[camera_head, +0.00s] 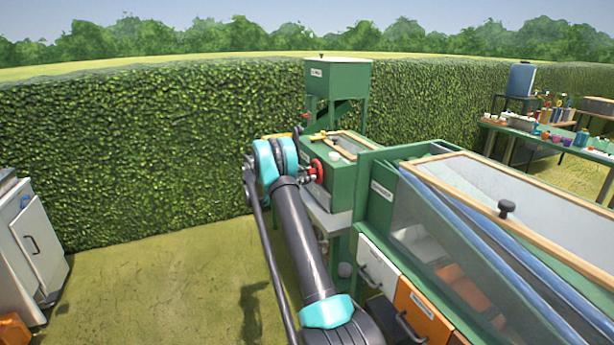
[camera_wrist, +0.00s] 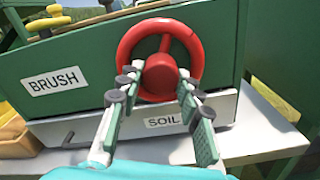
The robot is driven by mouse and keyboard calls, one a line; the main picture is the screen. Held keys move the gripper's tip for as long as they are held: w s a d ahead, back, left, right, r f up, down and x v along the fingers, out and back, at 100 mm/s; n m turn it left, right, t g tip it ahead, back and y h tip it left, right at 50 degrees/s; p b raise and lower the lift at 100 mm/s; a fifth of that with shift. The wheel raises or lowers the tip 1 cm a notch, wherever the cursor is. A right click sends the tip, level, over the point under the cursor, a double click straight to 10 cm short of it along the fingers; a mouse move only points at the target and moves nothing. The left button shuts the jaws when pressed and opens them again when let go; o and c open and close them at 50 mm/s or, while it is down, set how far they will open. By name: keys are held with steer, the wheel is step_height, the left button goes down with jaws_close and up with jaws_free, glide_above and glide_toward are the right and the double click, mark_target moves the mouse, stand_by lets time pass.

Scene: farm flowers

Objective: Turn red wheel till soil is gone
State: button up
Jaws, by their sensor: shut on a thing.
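The red wheel (camera_wrist: 189,36) is on the front of a green machine box (camera_wrist: 60,58), with its thick red hub (camera_wrist: 160,74) facing me. It also shows in the head view (camera_head: 318,171), partly hidden behind my arm. My gripper (camera_wrist: 159,88) reaches up to the wheel from below. Its two fingers lie on either side of the lower part of the wheel and are shut on it. A white SOIL label (camera_wrist: 163,122) is on the grey drawer front (camera_wrist: 85,128) under the wheel. No soil can be made out.
A BRUSH label (camera_wrist: 56,81) is left of the wheel. A green hopper (camera_head: 338,78) stands behind the box. A covered green bench (camera_head: 375,205) with drawers (camera_head: 420,312) is close on the right. A grey cabinet (camera_head: 35,245) is at left. Grass between is open.

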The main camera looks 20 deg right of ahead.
steer(key=m, duration=1.9)
steer(key=shift+r, duration=0.1)
steer(key=m, duration=0.5)
steer(key=shift+m, duration=0.4)
steer(key=o, duration=1.2)
steer(key=shift+c, duration=0.2)
steer(key=shift+a, duration=0.1)
